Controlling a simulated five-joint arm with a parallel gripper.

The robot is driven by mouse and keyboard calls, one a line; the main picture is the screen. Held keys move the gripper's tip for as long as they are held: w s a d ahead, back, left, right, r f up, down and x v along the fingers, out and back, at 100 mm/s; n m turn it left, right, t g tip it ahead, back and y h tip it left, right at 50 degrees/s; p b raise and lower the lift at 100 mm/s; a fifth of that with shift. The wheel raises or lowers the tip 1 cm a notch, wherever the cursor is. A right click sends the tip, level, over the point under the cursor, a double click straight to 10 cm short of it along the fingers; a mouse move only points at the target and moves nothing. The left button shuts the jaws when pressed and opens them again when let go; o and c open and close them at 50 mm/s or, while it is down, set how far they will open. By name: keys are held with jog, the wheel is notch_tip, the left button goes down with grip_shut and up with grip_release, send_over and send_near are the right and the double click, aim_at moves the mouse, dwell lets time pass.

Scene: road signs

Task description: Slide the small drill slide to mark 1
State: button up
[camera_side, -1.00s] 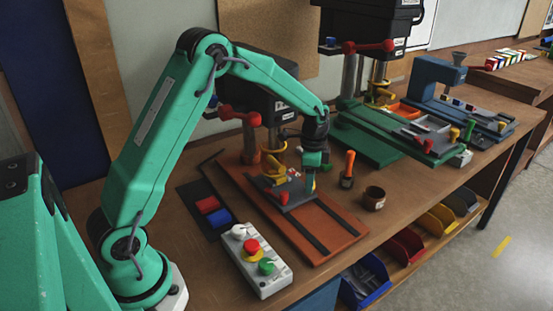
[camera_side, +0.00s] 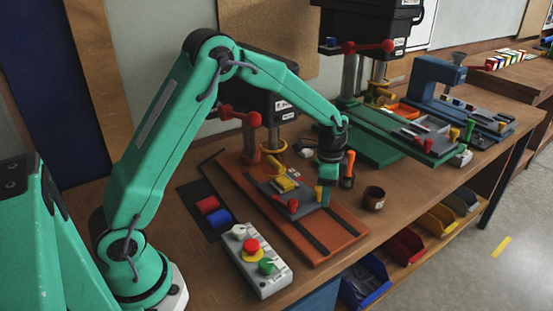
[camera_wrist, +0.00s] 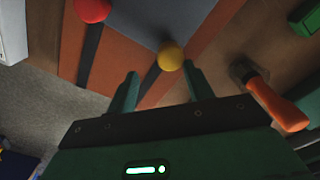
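The small drill slide (camera_side: 272,196) is a grey plate on the orange-red base (camera_side: 330,222) of the small drill (camera_side: 270,103). A red knob (camera_side: 292,205) and a yellow knob (camera_side: 318,192) stand on its front part, and a yellow block (camera_side: 286,184) sits behind them. My gripper (camera_side: 322,198) is low at the slide's right front corner, beside the yellow knob. In the wrist view my gripper (camera_wrist: 158,88) has its fingers apart, with the yellow knob (camera_wrist: 171,55) just beyond them, nearer the right finger. I cannot make out mark 1.
A button box (camera_side: 257,262) is at the front left. A larger drill with a green base (camera_side: 373,148) stands behind. Two dark strips (camera_side: 302,240) run along the orange-red base.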

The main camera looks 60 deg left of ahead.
jog(key=d, duration=1)
jog(key=shift+s+d, duration=0.15)
jog(key=shift+d, duration=0.1)
jog(key=s+a+r+n+t, duration=0.1)
jog(key=s+a+r+n, duration=0.15)
jog(key=s+r, duration=0.45)
jog(key=s+a+r+n+t, duration=0.1)
jog(key=s+a+r, duration=0.15)
jog(key=r, duration=0.75)
jog(key=s+a+r+n+t, duration=0.1)
jog(key=s+a+n, duration=0.1)
jog(key=s, duration=0.4)
jog(key=s+a+r+n+t, duration=0.1)
jog(key=s+a+r+n, duration=0.1)
jog(key=s, duration=0.4)
jog(key=shift+s+a+t, duration=0.2)
jog(key=shift+a+t, duration=0.05)
jog(key=shift+t, duration=0.05)
jog(key=w+d+f+m+g, duration=0.2)
jog(key=w+f, duration=0.4)
jog(key=w, duration=0.5)
jog(key=w+d+f+m+g, duration=0.2)
jog(key=w+d+f+m, duration=0.3)
jog(key=w, duration=0.6)
jog(key=shift+d+f+g, duration=0.15)
jog(key=shift+f+g, duration=0.15)
jog(key=shift+f, duration=0.4)
